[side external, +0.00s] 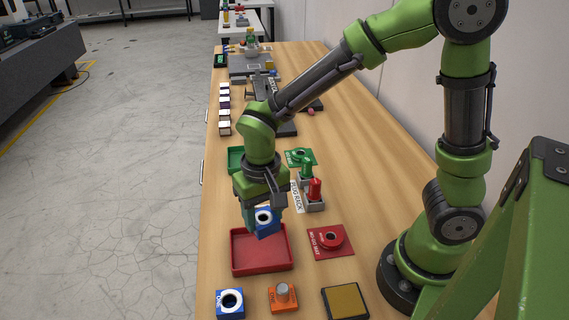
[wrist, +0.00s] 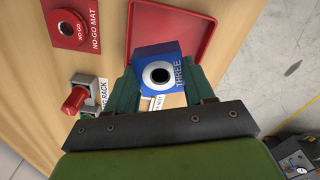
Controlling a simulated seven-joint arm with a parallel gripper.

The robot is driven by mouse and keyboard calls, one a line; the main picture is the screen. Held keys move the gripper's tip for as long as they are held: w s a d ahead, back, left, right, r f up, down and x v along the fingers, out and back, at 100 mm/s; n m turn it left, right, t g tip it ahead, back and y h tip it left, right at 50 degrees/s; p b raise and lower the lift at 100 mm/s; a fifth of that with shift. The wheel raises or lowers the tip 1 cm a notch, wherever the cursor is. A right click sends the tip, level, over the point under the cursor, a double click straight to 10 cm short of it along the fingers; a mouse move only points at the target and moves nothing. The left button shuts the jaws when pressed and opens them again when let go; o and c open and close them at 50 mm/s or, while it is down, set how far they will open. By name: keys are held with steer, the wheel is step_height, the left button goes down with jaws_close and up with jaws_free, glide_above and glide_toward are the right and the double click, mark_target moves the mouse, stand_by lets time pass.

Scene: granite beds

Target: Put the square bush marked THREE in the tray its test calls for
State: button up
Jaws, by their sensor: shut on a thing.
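The blue square bush marked THREE (wrist: 160,66) has a pale ring around a dark bore. My gripper (side external: 262,215) is shut on this bush (side external: 265,225) and holds it over the far part of the red tray (side external: 247,269). In the wrist view the bush is between the fingers and covers part of the red tray (wrist: 203,25). I cannot tell whether it touches the tray. The green tray (side external: 235,155) is farther back, partly hidden by my arm. The red plug (side external: 315,187) and green plug (side external: 305,168) stand in the plug rack (side external: 313,205).
The red NO-GO mat (side external: 331,240) with its ring lies right of the red tray; a green mat (side external: 300,157) lies farther back. Another blue bush (side external: 230,303), an orange block with a grey pin (side external: 283,295) and a yellow-topped pad (side external: 345,302) are in front. Several small blocks line the left edge.

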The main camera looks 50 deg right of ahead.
steer(key=shift+f, duration=3.75)
steer(key=shift+f, duration=0.15)
steer(key=o, duration=1.1)
step_height(320, 180, up, 12)
steer(key=s+d+r+t, duration=0.2)
steer(key=r, duration=0.1)
steer(key=s+d+r+t+y, duration=0.1)
steer(key=s+d+r+t, duration=0.1)
steer(key=d+r, duration=0.1)
steer(key=s+d+r+t+y, duration=0.1)
steer(key=s+d+r+t, duration=0.2)
steer(key=r, duration=0.1)
steer(key=shift+d+r, duration=0.25)
steer(key=shift+r, duration=0.15)
